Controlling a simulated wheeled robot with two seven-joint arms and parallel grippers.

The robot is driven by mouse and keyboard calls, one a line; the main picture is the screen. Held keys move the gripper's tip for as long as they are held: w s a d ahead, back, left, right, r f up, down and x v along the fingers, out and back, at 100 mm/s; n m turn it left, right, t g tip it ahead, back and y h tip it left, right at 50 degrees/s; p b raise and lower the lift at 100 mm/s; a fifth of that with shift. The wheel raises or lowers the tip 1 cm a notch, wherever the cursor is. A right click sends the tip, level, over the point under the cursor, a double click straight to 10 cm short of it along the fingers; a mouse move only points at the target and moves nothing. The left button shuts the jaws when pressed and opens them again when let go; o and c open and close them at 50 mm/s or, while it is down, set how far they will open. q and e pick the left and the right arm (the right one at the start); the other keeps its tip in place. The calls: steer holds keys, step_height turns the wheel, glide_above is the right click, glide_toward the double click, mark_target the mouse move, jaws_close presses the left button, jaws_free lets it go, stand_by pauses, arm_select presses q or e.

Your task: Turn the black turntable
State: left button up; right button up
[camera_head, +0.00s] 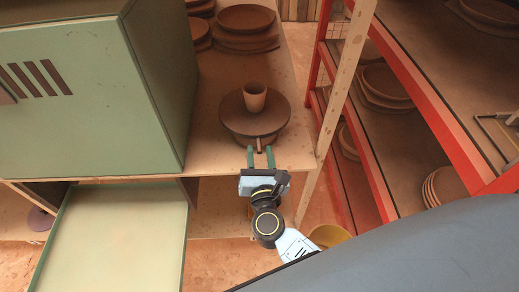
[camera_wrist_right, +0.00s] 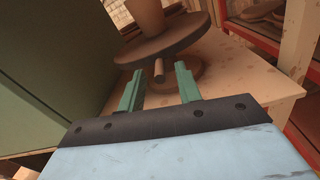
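The turntable, dark brown rather than black in these views, has a round disc (camera_head: 235,112) and stands near the front edge of a wooden table. Its disc (camera_wrist_right: 178,42) also shows in the right wrist view, above a round base. A brown cup (camera_head: 254,97) stands upright on the disc. A short peg (camera_wrist_right: 158,73) sticks out from under the disc toward me. My right gripper (camera_head: 260,153) is open, with its green fingers on either side of the peg. Gaps show on both sides in the right wrist view. My left gripper is not in view.
A large green cabinet (camera_head: 90,90) stands to the left of the turntable. Stacked brown plates (camera_head: 245,30) lie behind it. A wooden post (camera_head: 335,90) and red-framed shelves (camera_head: 440,120) stand to the right. A pale tray (camera_head: 115,240) is at the lower left.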

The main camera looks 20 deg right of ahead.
steer(key=b+v, duration=0.2)
steer(key=v, duration=0.9)
steer(key=shift+s, duration=0.25)
steer(key=shift+a, duration=0.15)
steer(key=s+a+f+n+g+y, duration=0.1)
steer(key=s+f+n+g+y, duration=0.25)
steer(key=f+n, duration=1.1)
steer(key=s+a+f+n+g+y, duration=0.1)
steer(key=s+f+n+g+y, duration=0.3)
steer(key=f+n, duration=1.05)
steer(key=s+d+f+n+g, duration=0.3)
steer(key=s+d+f+n, duration=0.1)
steer(key=s, duration=0.3)
steer(key=s+d+f+n+g+h, duration=0.1)
steer(key=s+d+f+n+g, duration=0.1)
steer(key=s+d+f+n, duration=0.2)
steer(key=s+d+f+n+g+h, duration=0.1)
steer(key=s+d+f+n+g, duration=0.2)
steer(key=s+f+n, duration=0.4)
steer(key=s+d+f+b, duration=0.1)
steer(key=s, duration=0.2)
steer(key=shift+d+g, duration=0.3)
steer(key=shift+g, duration=0.05)
